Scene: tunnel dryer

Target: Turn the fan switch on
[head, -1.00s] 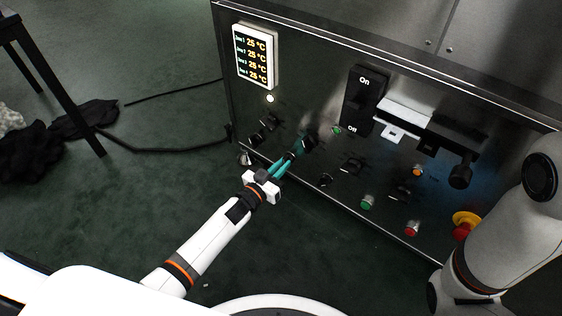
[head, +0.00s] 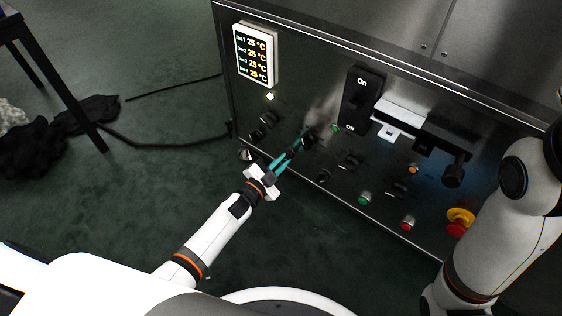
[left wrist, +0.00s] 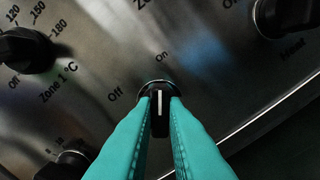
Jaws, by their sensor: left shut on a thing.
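A small black rotary switch (left wrist: 159,94) with a white line is on the steel panel in the left wrist view. "Off" stands to its left and "On" above it; the white line is upright, roughly in line with "On". The switch's own name label is hidden, so I cannot read that it is the fan switch. My left gripper (left wrist: 160,104) has its teal fingers shut on this switch, one on each side. In the head view the left gripper (head: 297,147) is against the lower left of the panel. My right gripper is not in view.
The temperature display (head: 255,56) reads 25 °C on each line. A large On/Off breaker (head: 358,98), a black handle (head: 453,172), a red emergency button (head: 459,222) and several knobs and buttons share the panel. Green floor (head: 130,190) is open at the left.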

